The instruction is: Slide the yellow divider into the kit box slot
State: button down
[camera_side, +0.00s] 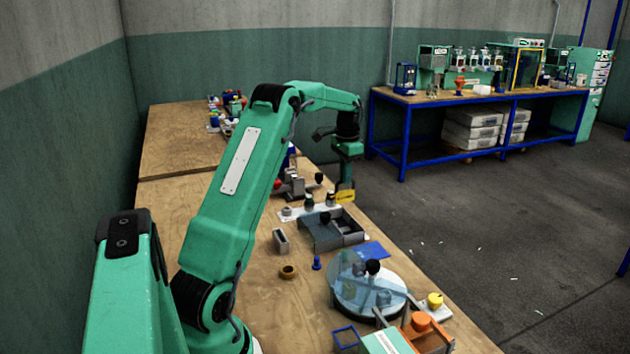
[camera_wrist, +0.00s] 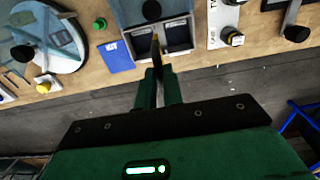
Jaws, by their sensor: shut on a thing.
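The yellow divider (camera_side: 345,196) hangs below my gripper (camera_side: 346,184), which is shut on it, in the side view. It is above the far edge of the grey kit box (camera_side: 322,236). In the wrist view the divider (camera_wrist: 157,52) shows nearly edge-on between my gripper's fingers (camera_wrist: 158,75), in front of the kit box (camera_wrist: 126,18) with its dark compartments. From these views I cannot tell whether the divider lines up with the slot; the slot itself is not clear.
A blue card (camera_side: 370,251) lies beside the box, near a round glass-covered turntable (camera_side: 352,292). A small grey block (camera_side: 280,241) and a blue peg (camera_side: 316,263) stand nearby.

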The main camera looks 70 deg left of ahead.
aim_at(345, 191)
jog(key=shift+f, duration=2.7)
jog(key=shift+f, duration=2.3)
jog(key=c, duration=1.5)
grip_release()
jog(key=shift+o, duration=0.2)
jog(key=shift+r, duration=3.95)
